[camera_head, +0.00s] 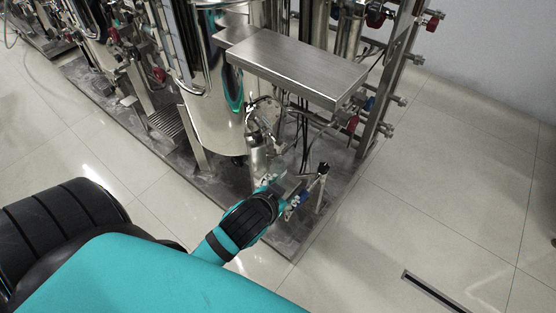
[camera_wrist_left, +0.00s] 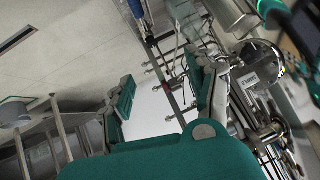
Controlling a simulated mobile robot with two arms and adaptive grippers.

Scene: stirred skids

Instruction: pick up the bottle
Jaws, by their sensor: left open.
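I cannot make out a bottle for certain in either view. My left arm reaches from the lower left to the skid's base in the head view. Its gripper (camera_head: 292,194) is low beside the pipework, partly hidden by the wrist. In the left wrist view the two teal-padded fingers (camera_wrist_left: 163,92) stand apart with nothing held between them. A plain white patch shows behind the gap; I cannot tell what it is. My right gripper is in neither view.
A steel skid with a large shiny tank (camera_head: 213,110), a flat metal box (camera_head: 297,68) and pipes fills the upper middle. Its dark base plate (camera_head: 300,225) has a raised edge. Tiled floor (camera_head: 430,190) is clear on the right, with a drain slot (camera_head: 435,291).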

